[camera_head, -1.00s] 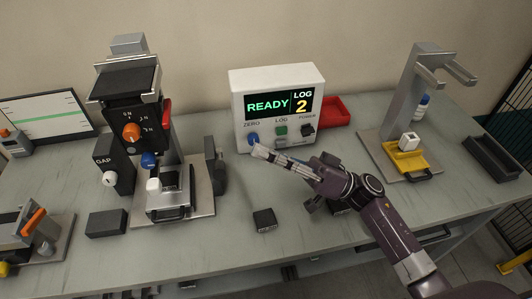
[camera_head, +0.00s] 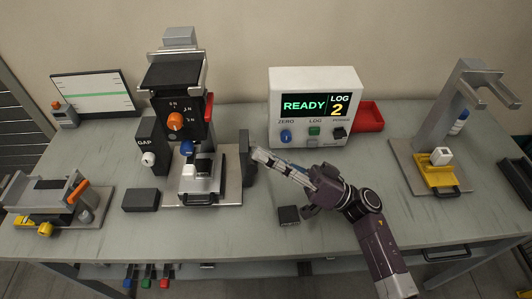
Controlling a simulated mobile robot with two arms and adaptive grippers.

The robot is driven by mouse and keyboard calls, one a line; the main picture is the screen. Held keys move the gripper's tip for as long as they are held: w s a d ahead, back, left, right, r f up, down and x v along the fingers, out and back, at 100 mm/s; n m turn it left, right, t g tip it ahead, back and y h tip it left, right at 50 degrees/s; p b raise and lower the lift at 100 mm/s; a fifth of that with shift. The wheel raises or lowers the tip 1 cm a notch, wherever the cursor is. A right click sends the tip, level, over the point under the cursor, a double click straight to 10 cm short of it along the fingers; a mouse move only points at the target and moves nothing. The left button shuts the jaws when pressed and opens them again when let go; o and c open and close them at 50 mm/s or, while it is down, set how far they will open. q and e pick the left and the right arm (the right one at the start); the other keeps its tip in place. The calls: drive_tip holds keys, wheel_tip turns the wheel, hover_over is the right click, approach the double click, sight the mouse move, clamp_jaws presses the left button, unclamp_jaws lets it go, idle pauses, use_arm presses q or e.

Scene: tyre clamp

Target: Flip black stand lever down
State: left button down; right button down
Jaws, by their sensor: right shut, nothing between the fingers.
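The black stand (camera_head: 175,108) stands left of centre on a metal base plate. It has an orange knob, a blue knob and a red lever (camera_head: 209,108) standing upright on the right side of its head. An upright black piece (camera_head: 246,158) stands at the right edge of its base. My right gripper (camera_head: 262,158) is shut and empty, pointing left. Its fingertips are close beside this black piece; I cannot tell whether they touch it. My left gripper is not in view.
A white readout box (camera_head: 355,85) showing READY and LOG 2 stands behind my gripper, with a red tray (camera_head: 369,118) beside it. A small dark block (camera_head: 288,215) lies below the gripper. A grey stand (camera_head: 466,120) with a yellow holder is at right. An orange-handled clamp (camera_head: 48,198) is at left.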

drive_tip(key=shift+s+f+n+g+y+b, duration=0.15)
drive_tip(key=shift+s+f+n+g+b, duration=0.25)
drive_tip(key=shift+f+n+b, duration=0.3)
drive_tip(key=shift+s+f+n+g+y+b, duration=0.2)
drive_tip(key=shift+s+f+n+b, duration=0.25)
drive_tip(key=shift+f, duration=0.3)
drive_tip(key=shift+r, duration=0.1)
wheel_tip(320, 180, up, 4)
drive_tip(key=w+p, duration=0.1)
drive_tip(key=p, duration=0.3)
drive_tip(key=w+b+v, duration=0.1)
drive_tip(key=b+v, duration=0.3)
drive_tip(key=v, duration=0.7)
drive_tip(key=shift+b, duration=0.4)
